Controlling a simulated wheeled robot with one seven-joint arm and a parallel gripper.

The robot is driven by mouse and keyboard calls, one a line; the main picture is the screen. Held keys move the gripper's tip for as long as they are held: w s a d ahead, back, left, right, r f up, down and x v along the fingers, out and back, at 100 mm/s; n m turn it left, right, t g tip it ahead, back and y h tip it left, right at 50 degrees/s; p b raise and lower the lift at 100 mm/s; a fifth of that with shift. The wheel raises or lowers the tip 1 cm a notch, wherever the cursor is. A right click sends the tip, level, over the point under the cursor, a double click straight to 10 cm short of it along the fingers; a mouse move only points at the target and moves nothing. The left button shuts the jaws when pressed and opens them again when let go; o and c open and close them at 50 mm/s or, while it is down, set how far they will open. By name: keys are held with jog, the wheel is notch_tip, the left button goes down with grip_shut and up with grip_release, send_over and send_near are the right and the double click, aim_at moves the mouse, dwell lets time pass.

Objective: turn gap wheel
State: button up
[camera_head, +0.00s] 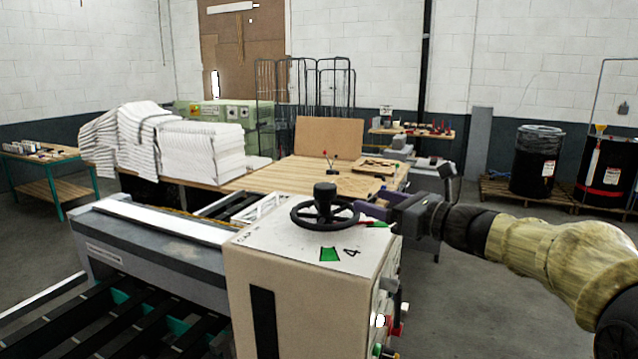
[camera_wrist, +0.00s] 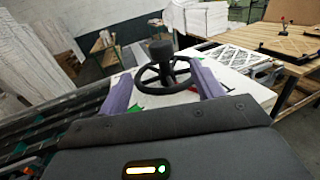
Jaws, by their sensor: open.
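The gap wheel (camera_head: 325,212) is a black handwheel with an upright knob, on the white top of a machine housing (camera_head: 262,236). My gripper (camera_head: 372,212) reaches in from the right, level with the wheel's right side. In the wrist view the wheel (camera_wrist: 164,76) stands ahead, between the two purple fingers of my gripper (camera_wrist: 162,92). The fingers are spread apart, and nothing is gripped. In the head view the fingertips are close to the rim; I cannot tell whether they touch it.
A green marking and a "4" lie on the housing top. Buttons (camera_head: 396,328) stick out of its right side. A wooden table (camera_head: 300,172) with white filter stacks (camera_head: 190,145) stands behind. A roller bed (camera_head: 120,318) lies at front left. Open floor (camera_head: 490,260) is at right.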

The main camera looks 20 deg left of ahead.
aim_at(319, 184)
jog(key=p+x, duration=0.5)
jog(key=x, duration=0.9)
jog(key=shift+w+a+r, duration=0.1)
jog(key=shift+a, duration=0.25)
jog(key=shift+w+a+p, duration=0.25)
jog(key=shift+a+p, duration=0.15)
jog(key=shift+a, duration=0.15)
jog(key=c, duration=1.4)
